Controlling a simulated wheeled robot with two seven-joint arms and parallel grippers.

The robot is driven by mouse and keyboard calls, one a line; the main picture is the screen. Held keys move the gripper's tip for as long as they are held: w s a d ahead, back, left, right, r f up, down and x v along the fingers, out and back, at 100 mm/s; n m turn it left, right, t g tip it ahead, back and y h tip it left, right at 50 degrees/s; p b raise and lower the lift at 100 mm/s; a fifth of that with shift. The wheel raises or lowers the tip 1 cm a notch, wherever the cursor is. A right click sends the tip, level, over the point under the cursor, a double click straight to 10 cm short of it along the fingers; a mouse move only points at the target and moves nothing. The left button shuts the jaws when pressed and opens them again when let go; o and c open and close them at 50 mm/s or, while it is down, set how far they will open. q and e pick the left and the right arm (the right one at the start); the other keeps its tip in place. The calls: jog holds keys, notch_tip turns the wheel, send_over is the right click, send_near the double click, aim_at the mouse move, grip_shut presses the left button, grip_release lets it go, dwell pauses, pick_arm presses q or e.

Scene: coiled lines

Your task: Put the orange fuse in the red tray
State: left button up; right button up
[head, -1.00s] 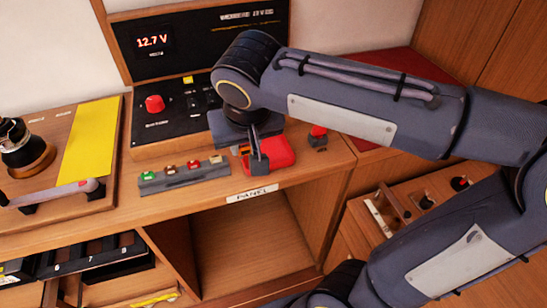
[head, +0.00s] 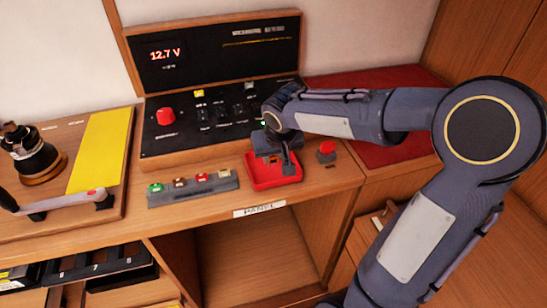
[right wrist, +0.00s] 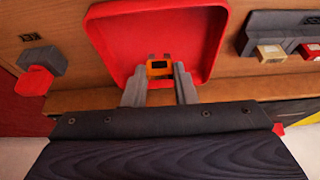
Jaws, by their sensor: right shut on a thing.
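The red tray (head: 262,181) lies on the wooden counter below the panel, and it also shows in the right wrist view (right wrist: 205,22). My right gripper (head: 288,168) is over the tray and points down. In the right wrist view my right gripper (right wrist: 160,75) is shut on the orange fuse (right wrist: 160,66), which is between the fingertips, over the tray's floor. I cannot tell whether the fuse touches the tray floor. My left gripper is not in view.
A grey fuse holder (head: 193,189) with several coloured fuses stands left of the tray. A small red button block (head: 326,151) stands right of it. The black panel (head: 210,128) with a red knob rises behind. A yellow strip board (head: 98,150) lies at left.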

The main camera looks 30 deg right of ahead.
jog(key=shift+f, duration=0.6)
jog(key=shift+f+b, duration=0.2)
jog(key=shift+b, duration=0.1)
jog(key=o, duration=1)
jog(key=shift+r, duration=0.1)
jog(key=shift+c, duration=0.2)
